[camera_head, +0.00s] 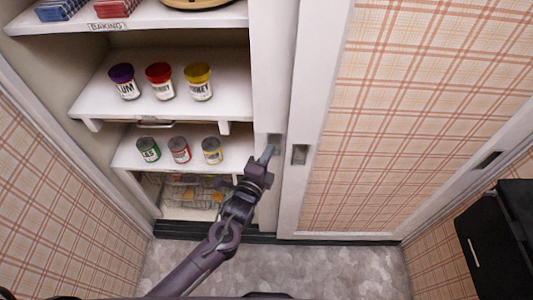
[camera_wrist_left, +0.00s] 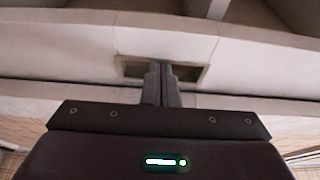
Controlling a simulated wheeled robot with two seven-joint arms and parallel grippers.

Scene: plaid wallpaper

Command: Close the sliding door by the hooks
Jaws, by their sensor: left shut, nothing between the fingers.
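The sliding door (camera_head: 272,50) shows as a white vertical frame at the right edge of the open closet. It has a small recessed pull (camera_head: 275,138). My left gripper (camera_head: 266,154) is shut and empty, with its fingertips at this recess. In the left wrist view, the shut fingers (camera_wrist_left: 161,84) reach to the recessed pull (camera_wrist_left: 191,73) and cover its middle; how deep the tips sit is hard to tell. A second door panel with plaid filling (camera_head: 420,110) stands to the right, with its own recessed pull (camera_head: 299,155). My right gripper is not in view.
The open closet has white shelves (camera_head: 225,75) with several cans and jars, boxes above and a wire basket (camera_head: 190,198) below. A black cabinet (camera_head: 500,240) stands at the lower right. The carpet (camera_head: 330,270) in front is clear. Plaid walls flank both sides.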

